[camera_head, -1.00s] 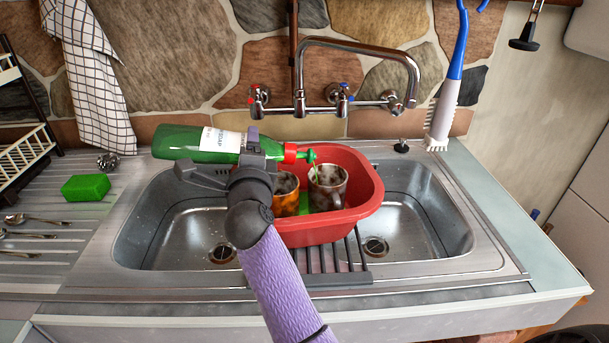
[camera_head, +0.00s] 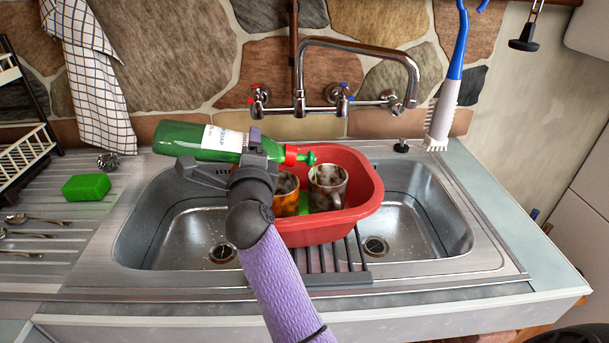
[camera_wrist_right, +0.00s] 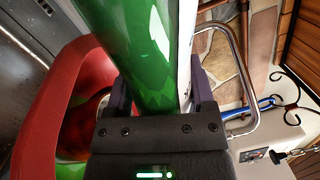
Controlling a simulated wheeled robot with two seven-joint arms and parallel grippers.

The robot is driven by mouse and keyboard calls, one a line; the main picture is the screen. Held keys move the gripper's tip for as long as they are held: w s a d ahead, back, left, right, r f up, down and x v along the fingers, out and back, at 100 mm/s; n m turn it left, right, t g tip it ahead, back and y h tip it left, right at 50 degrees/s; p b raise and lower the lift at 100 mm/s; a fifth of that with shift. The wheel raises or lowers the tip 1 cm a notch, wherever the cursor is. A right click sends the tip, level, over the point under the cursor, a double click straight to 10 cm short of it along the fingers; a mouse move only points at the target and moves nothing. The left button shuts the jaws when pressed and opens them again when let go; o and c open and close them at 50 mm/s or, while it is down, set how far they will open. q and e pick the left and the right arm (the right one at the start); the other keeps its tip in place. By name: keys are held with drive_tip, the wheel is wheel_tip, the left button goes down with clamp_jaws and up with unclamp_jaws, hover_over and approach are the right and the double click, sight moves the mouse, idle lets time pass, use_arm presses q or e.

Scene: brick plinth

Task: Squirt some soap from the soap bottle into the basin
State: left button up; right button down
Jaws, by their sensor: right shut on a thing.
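The green soap bottle (camera_head: 185,138) with a white label lies almost level, its red cap and green nozzle tilted slightly down to the right. My right gripper (camera_head: 262,147) is shut around the bottle near its cap end. The nozzle is above the red basin (camera_head: 368,196), over the inside near two mugs. In the right wrist view the bottle (camera_wrist_right: 135,45) runs between the fingers (camera_wrist_right: 162,105), with the basin (camera_wrist_right: 45,105) below at left. A green patch (camera_head: 305,204) shows in the basin between the mugs. My left gripper is out of view.
A faucet (camera_head: 345,45) arches behind. A green sponge (camera_head: 86,187) and spoons lie on the left drainboard.

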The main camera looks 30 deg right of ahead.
idle(0.5)
drive_tip(key=shift+d+m, duration=0.1)
drive_tip(key=shift+m, duration=0.2)
drive_tip(key=shift+s+d+m+p, duration=0.2)
drive_tip(key=shift+m+p, duration=0.1)
drive_tip(key=shift+m, duration=0.4)
idle(1.4)
